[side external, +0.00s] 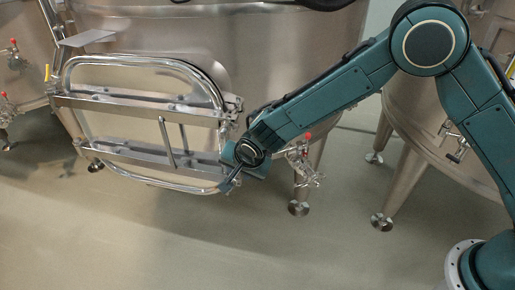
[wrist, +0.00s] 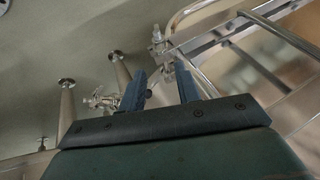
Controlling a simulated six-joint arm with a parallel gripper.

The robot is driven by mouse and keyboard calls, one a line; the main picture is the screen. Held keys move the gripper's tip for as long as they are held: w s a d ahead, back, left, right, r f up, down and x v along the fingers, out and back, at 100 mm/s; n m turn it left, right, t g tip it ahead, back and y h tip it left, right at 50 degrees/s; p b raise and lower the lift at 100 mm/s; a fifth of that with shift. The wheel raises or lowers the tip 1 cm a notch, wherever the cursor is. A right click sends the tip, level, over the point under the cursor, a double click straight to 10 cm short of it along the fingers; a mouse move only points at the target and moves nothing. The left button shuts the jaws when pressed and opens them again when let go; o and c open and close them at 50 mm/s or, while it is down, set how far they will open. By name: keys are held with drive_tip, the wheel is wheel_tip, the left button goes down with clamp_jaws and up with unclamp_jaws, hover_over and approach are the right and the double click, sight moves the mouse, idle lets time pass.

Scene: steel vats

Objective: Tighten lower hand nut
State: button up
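The vat's manway door (side external: 150,120) has a chrome rim and two cross bars. An upper clamp fitting (side external: 233,106) shows at its right edge. My gripper (side external: 234,180) is at the right end of the lower bar, and the lower hand nut cannot be made out there in the side view. In the wrist view my gripper (wrist: 160,78) has two blue fingers standing apart, with nothing seen held between them. A small metal fitting with a stud (wrist: 157,36), probably the lower hand nut's clamp, lies just beyond the fingertips. Whether they touch it cannot be told.
A valve with a red handle (side external: 304,160) is on the vat just right of my gripper; it also shows in the wrist view (wrist: 100,102). A vat leg (side external: 298,207) stands below it. Another steel vat (side external: 400,110) is at right. The floor below is clear.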

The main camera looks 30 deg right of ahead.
drive_tip(key=shift+v, duration=2.4)
drive_tip(key=s+d+r+n, duration=0.2)
drive_tip(key=s+d+r, duration=0.3)
drive_tip(key=d+r, duration=0.35)
drive_tip(key=s+d+r+n, duration=0.2)
drive_tip(key=s+d+r, duration=0.4)
drive_tip(key=d+r, duration=0.25)
drive_tip(key=s+d+r+n, duration=0.2)
drive_tip(key=s+d+n, duration=0.1)
drive_tip(key=s, duration=0.7)
drive_tip(key=s+d+r+n, duration=0.2)
drive_tip(key=s+d, duration=0.3)
drive_tip(key=s, duration=0.5)
drive_tip(key=shift+s+n, duration=0.35)
drive_tip(key=shift+n, duration=0.05)
